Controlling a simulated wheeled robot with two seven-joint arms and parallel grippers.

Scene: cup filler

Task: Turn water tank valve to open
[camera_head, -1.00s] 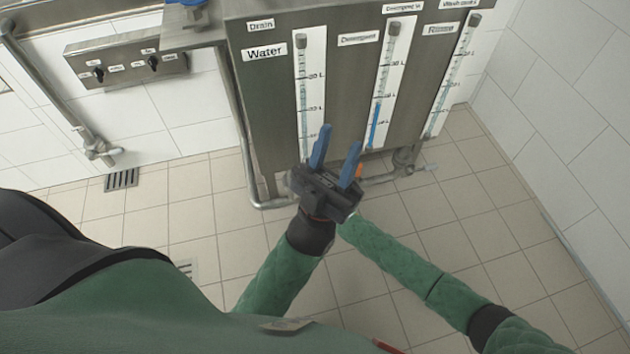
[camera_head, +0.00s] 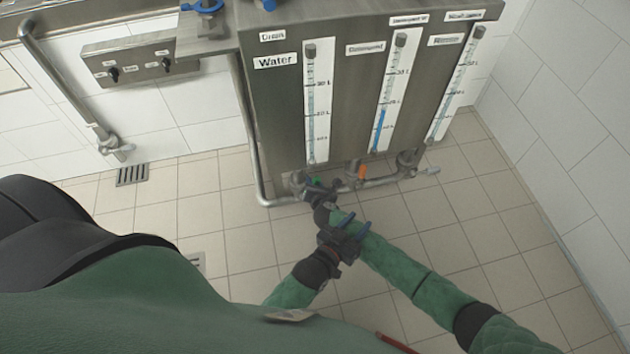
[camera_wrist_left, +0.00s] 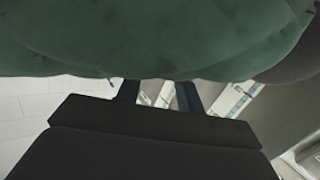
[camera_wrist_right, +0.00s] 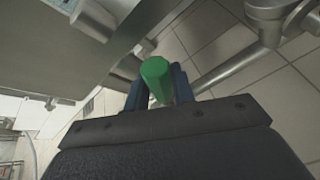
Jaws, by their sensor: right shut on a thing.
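The water tank's level tube (camera_head: 311,110), under a "Water" label (camera_head: 276,61), is on the left of the steel tank front. Below it, a green valve handle (camera_head: 316,181) sits on the pipe, partly hidden by my right gripper. In the right wrist view the green handle (camera_wrist_right: 156,80) stands between the blue fingers. My right gripper (camera_head: 314,186) is shut on it. My left gripper (camera_head: 358,224) is open and empty, nearer to me over my right forearm. Its spread fingers (camera_wrist_left: 158,94) also show in the left wrist view, under a green sleeve.
An orange valve handle (camera_head: 362,172) is on the same pipe just right of the green one. The pipe (camera_head: 385,181) runs along the tank's bottom. A control panel (camera_head: 140,64) is on the left wall. The tiled floor (camera_head: 480,230) at right is clear.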

